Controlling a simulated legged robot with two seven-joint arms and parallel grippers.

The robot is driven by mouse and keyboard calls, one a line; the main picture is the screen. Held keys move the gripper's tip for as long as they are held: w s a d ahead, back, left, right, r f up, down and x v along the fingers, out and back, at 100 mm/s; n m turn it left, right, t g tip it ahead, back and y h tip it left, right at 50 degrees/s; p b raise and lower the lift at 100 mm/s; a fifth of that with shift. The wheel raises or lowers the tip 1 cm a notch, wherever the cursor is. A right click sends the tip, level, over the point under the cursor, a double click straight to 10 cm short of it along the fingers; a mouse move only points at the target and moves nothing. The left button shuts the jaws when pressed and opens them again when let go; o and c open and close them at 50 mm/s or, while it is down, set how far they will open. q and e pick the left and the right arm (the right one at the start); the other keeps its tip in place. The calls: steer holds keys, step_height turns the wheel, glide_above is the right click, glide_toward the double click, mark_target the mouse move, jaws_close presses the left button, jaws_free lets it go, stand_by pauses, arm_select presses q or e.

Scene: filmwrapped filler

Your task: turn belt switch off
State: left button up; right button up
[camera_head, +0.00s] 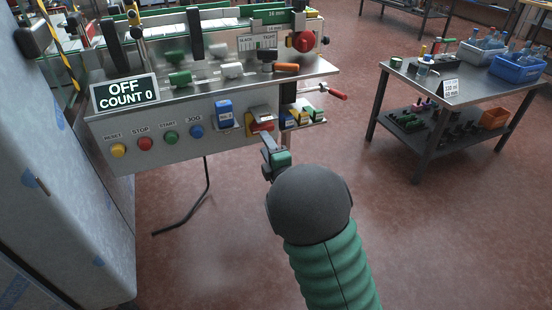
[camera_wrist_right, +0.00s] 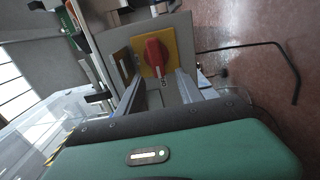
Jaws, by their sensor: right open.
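The belt switch is a red rotary knob (camera_head: 263,126) on a yellow plate, at the right end of the machine's front panel. In the right wrist view the red knob (camera_wrist_right: 154,58) lies ahead, between the lines of the two fingers, with its white-marked end pointing down and slightly right. My right gripper (camera_head: 268,143) is open, just in front of and below the switch. Its fingers also show in the wrist view (camera_wrist_right: 160,84), with nothing between them. Whether they touch the knob I cannot tell. My left gripper is not in view.
A display (camera_head: 124,93) reads OFF, COUNT 0. Reset (camera_head: 118,150), stop (camera_head: 145,143), start (camera_head: 171,137) and jog (camera_head: 196,131) buttons and a blue switch (camera_head: 224,114) sit left of the knob. A red-handled lever (camera_head: 337,95) juts out right. A side table (camera_head: 430,97) stands farther right.

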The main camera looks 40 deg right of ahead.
steer(key=p+v, duration=0.2)
steer(key=v, duration=0.8)
steer(key=shift+w+a+f, duration=0.1)
steer(key=s+a+f+m+g+y, duration=0.1)
steer(key=s+a+f+m+g, duration=0.35)
steer(key=f+m, duration=0.2)
steer(key=s+a+f+m+g+y, duration=0.2)
steer(key=s+a+f+m+g, duration=0.1)
steer(key=a+f+m+g, duration=0.3)
steer(key=s+a+f+m+g+y, duration=0.1)
steer(key=s+a+f+m+g, duration=0.25)
steer(key=s, duration=0.55)
step_height(320, 180, up, 30)
steer(key=a+g+p, duration=0.1)
steer(key=a+p, duration=0.1)
steer(key=p, duration=2.6)
steer(key=shift+n+p, duration=0.3)
steer(key=shift+p, duration=0.05)
